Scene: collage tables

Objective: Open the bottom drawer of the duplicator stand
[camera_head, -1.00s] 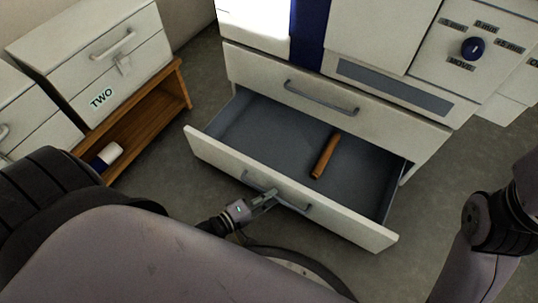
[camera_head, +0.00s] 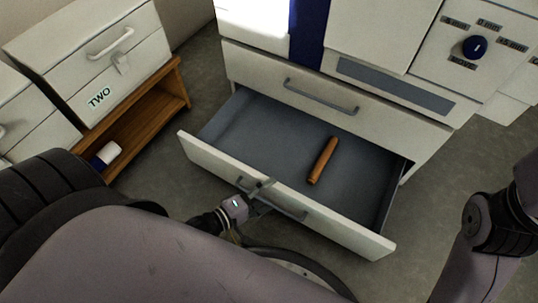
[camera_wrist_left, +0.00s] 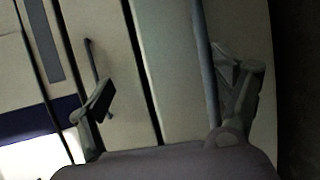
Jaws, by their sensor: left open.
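The duplicator stand's bottom drawer (camera_head: 345,233) is pulled well out, showing its grey inside. Its grey bar handle (camera_head: 284,210) is on the front panel. My left gripper (camera_head: 262,190) is open at the left part of this handle. In the left wrist view, the handle bar (camera_wrist_left: 206,62) runs between the spread fingers, nearer the right one; contact cannot be told. The drawer above (camera_head: 253,75) is closed, with its own handle (camera_head: 320,97). My right gripper is out of view; only part of that arm shows.
An orange-brown stick (camera_head: 323,160) lies in the open drawer. A white cabinet labelled TWO (camera_head: 100,97) stands at left on a wooden shelf stand (camera_head: 155,110) holding a white and blue item (camera_head: 107,155). Grey floor is bare between cabinet and drawer.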

